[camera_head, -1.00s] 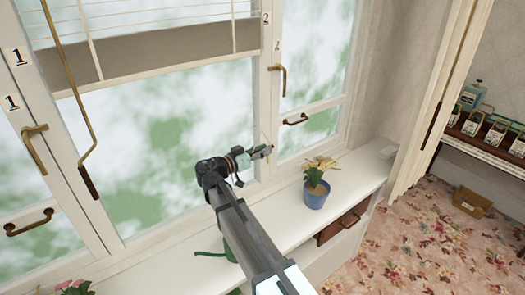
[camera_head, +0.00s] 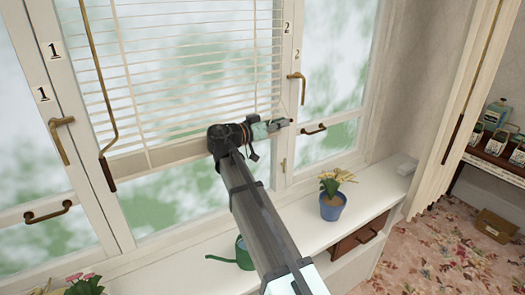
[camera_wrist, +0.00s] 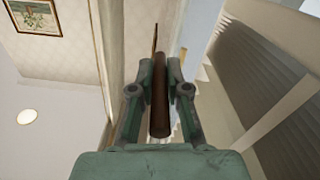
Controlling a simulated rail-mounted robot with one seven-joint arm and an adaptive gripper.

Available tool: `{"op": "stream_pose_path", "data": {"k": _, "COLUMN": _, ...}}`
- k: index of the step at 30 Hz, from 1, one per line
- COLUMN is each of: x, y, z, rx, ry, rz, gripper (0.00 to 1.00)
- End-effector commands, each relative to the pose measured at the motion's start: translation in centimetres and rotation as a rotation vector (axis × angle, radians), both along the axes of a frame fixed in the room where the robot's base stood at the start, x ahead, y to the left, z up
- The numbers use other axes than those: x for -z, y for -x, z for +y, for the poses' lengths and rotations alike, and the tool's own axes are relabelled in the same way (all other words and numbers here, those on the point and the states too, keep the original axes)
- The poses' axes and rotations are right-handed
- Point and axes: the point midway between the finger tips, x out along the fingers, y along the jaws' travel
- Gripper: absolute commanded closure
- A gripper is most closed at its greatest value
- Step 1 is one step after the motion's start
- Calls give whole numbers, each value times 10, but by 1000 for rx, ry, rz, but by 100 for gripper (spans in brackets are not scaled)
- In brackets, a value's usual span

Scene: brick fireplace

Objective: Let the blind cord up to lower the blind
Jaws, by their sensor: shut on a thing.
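The blind (camera_head: 195,75) hangs in the middle window with its pale slats spread apart. Its bottom rail (camera_head: 160,156) is low on the pane, partly hidden behind my arm. My gripper (camera_head: 287,123) is by the right side of the window, near the frame post marked 2. In the wrist view my gripper (camera_wrist: 160,72) is shut on a brown cord handle (camera_wrist: 160,105), which stands lengthwise between the fingers. A thin cord (camera_wrist: 155,38) runs on from its far end. Blind slats (camera_wrist: 265,85) show at the right of the wrist view.
A brass rod with a dark grip (camera_head: 108,172) hangs at the blind's left. Brass window handles (camera_head: 61,138) stick out on the frames. A blue pot with yellow flowers (camera_head: 332,205) and a green watering can (camera_head: 244,255) stand on the white sill (camera_head: 370,215).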

Motion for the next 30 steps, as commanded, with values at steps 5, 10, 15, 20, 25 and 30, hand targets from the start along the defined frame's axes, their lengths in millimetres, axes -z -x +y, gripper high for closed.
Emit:
{"op": "stream_pose_path", "data": {"k": 5, "x": -56, "y": -3, "z": -3, "rx": 3, "ry": 1, "rz": -6, "gripper": 100}}
{"op": "stream_pose_path", "data": {"k": 10, "x": -102, "y": -3, "z": -2, "rx": 4, "ry": 1, "rz": -4, "gripper": 100}}
{"op": "stream_pose_path", "data": {"k": 15, "x": -132, "y": -2, "z": -2, "rx": 4, "ry": 2, "rz": -2, "gripper": 100}}
{"op": "stream_pose_path", "data": {"k": 20, "x": -147, "y": -1, "z": -3, "rx": 4, "ry": 2, "rz": -1, "gripper": 100}}
{"op": "stream_pose_path", "data": {"k": 25, "x": -151, "y": -1, "z": -3, "rx": 4, "ry": 3, "rz": -1, "gripper": 100}}
{"op": "stream_pose_path", "data": {"k": 30, "x": -151, "y": -1, "z": -3, "rx": 4, "ry": 3, "rz": -1, "gripper": 100}}
